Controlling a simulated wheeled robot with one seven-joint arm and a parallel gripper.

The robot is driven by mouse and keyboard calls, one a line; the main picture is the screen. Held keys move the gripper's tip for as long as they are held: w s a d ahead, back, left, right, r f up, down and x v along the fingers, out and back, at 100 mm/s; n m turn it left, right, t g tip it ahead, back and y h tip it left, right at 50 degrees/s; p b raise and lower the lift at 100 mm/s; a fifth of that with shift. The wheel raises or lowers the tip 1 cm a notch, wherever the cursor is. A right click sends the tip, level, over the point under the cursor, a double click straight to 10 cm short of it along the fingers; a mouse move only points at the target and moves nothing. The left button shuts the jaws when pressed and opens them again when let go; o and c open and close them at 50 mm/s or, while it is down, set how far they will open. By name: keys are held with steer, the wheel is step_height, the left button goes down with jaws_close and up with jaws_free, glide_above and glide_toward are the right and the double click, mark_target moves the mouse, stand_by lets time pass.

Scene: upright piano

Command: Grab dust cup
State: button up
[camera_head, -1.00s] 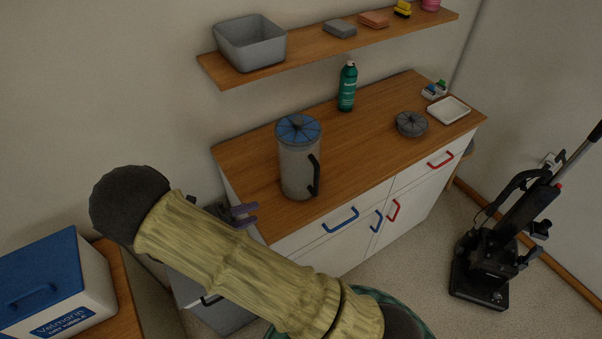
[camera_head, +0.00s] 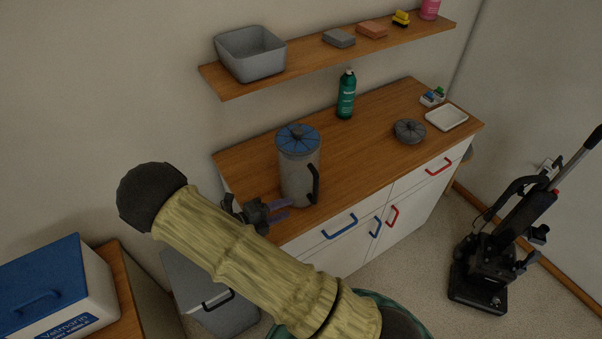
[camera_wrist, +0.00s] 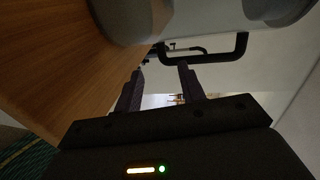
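The dust cup (camera_head: 299,170) stands upright on the wooden cabinet top near its front left corner. It is a grey see-through cylinder with a blue ribbed lid and a black handle on its right front side. My gripper (camera_head: 281,210) is just left of the cup's base, its purple fingers pointing right towards it. In the wrist view my gripper (camera_wrist: 163,78) has its two fingers apart with nothing between them. A black bar (camera_wrist: 240,46), which looks like the cup's handle, lies beyond the fingertips. Whether the fingers touch the cup cannot be told.
A green spray bottle (camera_head: 346,95), a dark round filter (camera_head: 409,131) and a white tray (camera_head: 447,119) stand on the cabinet. A shelf (camera_head: 300,71) hangs above. A blue-lidded box (camera_head: 45,290) is at left. An upright vacuum (camera_head: 495,250) stands at right.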

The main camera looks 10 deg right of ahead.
mark_target(308, 198)
steer(key=shift+x, duration=1.25)
steer(key=p+x, duration=0.2)
steer(key=x, duration=0.3)
steer(key=shift+w+r, duration=0.15)
steer(key=shift+w, duration=0.05)
jaws_close()
